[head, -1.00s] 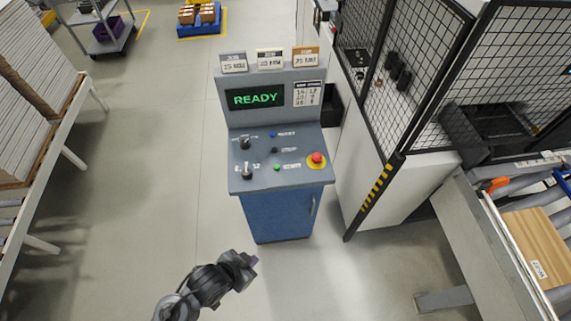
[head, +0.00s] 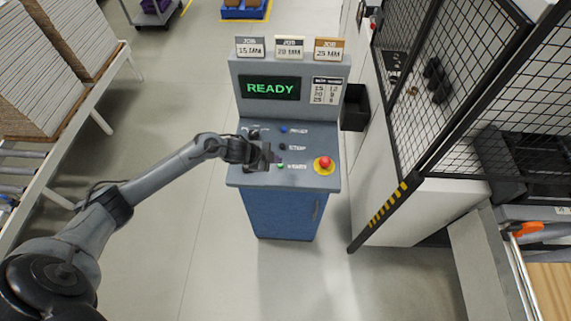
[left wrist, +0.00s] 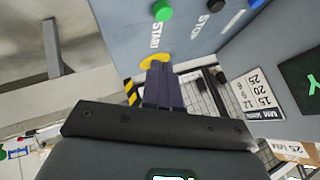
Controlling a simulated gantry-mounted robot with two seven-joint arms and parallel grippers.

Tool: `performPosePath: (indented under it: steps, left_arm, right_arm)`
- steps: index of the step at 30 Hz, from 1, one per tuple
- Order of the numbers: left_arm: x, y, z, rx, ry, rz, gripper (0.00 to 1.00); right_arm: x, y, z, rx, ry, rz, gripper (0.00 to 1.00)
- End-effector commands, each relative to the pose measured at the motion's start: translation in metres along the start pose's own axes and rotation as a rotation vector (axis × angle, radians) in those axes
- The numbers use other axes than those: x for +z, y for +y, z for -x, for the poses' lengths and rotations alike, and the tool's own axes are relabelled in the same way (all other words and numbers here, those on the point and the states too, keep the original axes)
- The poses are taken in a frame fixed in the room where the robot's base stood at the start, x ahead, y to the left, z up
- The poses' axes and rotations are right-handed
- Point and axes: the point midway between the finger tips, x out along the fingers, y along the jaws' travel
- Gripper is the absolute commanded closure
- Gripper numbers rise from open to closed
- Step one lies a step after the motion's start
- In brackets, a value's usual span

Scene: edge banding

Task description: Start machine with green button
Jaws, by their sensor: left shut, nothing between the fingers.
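The control console (head: 240,178) has a lit READY screen (head: 269,88). The green button (head: 280,167) is low on its sloped panel, beside a white label. In the left wrist view the green button (left wrist: 162,11) sits by the word START, at the top edge. My left gripper (head: 277,158) is over the panel, shut and empty, its tips close to the green button. In the left wrist view the shut fingers (left wrist: 160,72) are apart from the button in the picture and partly cover the yellow emergency-stop base. Whether they touch the panel I cannot tell. My right gripper is not in view.
A red emergency stop (head: 324,163) is right of the green button. A black button (head: 282,147) and a blue button (head: 284,129) are above it. Knobs on the panel's left are partly behind my gripper. A mesh fence (head: 450,90) stands at right.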

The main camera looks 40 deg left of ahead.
Motion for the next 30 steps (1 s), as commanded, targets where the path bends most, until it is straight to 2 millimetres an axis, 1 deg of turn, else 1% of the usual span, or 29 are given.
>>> performPosePath:
  steps: [1,3,6,9,13,23,30]
  left_arm:
    - [-0.003,-0.014,0.003,-0.02,0.002,-0.012,1.0]
    - [-0.007,-0.027,0.008,-0.04,0.004,-0.022,1.0]
    - [-0.012,-0.04,0.011,-0.06,0.009,-0.03,1.0]
    - [-0.016,-0.047,0.013,-0.071,0.015,-0.034,1.0]
    - [-0.018,-0.05,0.014,-0.075,0.018,-0.035,1.0]
    - [-0.018,-0.049,0.014,-0.075,0.018,-0.034,1.0]
    - [-0.013,-0.045,0.006,-0.075,0.018,-0.034,1.0]
  right_arm:
    - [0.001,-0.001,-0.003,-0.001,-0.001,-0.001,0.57]
    - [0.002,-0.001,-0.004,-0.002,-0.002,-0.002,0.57]
    - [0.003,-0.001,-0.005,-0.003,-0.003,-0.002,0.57]
    - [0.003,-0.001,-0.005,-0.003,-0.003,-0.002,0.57]
    - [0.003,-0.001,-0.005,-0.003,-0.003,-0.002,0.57]
    - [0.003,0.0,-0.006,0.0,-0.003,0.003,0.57]
    - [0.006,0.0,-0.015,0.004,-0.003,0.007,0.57]
